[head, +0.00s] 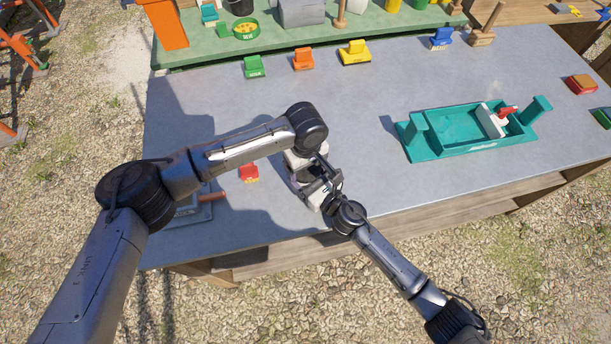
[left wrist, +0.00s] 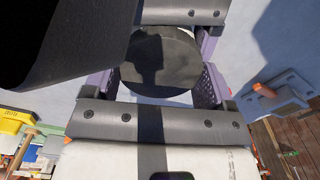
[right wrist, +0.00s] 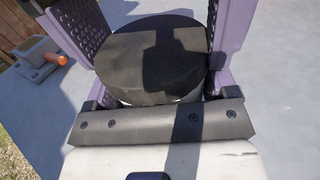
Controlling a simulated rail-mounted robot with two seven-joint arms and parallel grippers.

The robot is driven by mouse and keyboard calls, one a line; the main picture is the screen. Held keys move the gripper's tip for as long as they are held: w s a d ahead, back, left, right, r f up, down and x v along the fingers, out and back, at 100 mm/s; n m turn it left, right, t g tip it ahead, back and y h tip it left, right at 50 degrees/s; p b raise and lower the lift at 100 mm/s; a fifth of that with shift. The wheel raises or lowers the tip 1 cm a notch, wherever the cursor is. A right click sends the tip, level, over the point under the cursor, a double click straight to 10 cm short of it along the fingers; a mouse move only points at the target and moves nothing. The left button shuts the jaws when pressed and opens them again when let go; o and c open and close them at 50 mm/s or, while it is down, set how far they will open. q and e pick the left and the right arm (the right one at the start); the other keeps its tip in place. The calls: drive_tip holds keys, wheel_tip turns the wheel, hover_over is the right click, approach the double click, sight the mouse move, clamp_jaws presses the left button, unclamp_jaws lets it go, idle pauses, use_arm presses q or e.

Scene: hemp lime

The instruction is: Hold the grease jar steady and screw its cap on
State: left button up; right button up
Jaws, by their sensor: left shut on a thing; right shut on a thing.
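The black cap (right wrist: 150,60) sits on top of the grease jar, and its round top also shows in the left wrist view (left wrist: 160,60). A strip of the pale jar body (right wrist: 165,100) shows under it in the right wrist view. My left gripper (head: 312,172) looks shut around the cap, its purple fingers on both sides. My right gripper (head: 325,192) comes from the opposite side, appears lower, and looks shut on the jar. The wrists and grippers hide the jar and cap in the head view. The finger contacts are only partly visible.
A teal tray (head: 463,147) lies to the right on the grey bench. A small red item (head: 248,172) and a grey block with an orange handle (right wrist: 38,60) are left of the grippers. Several coloured blocks line the back. The bench middle is clear.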

use_arm(q)
drive_tip(key=shift+m, duration=1)
drive_tip(key=o, duration=0.9)
drive_tip(key=shift+o, duration=0.2)
drive_tip(key=shift+r, duration=2.25)
drive_tip(key=shift+r+n, duration=1.6)
drive_tip(key=shift+r, duration=0.15)
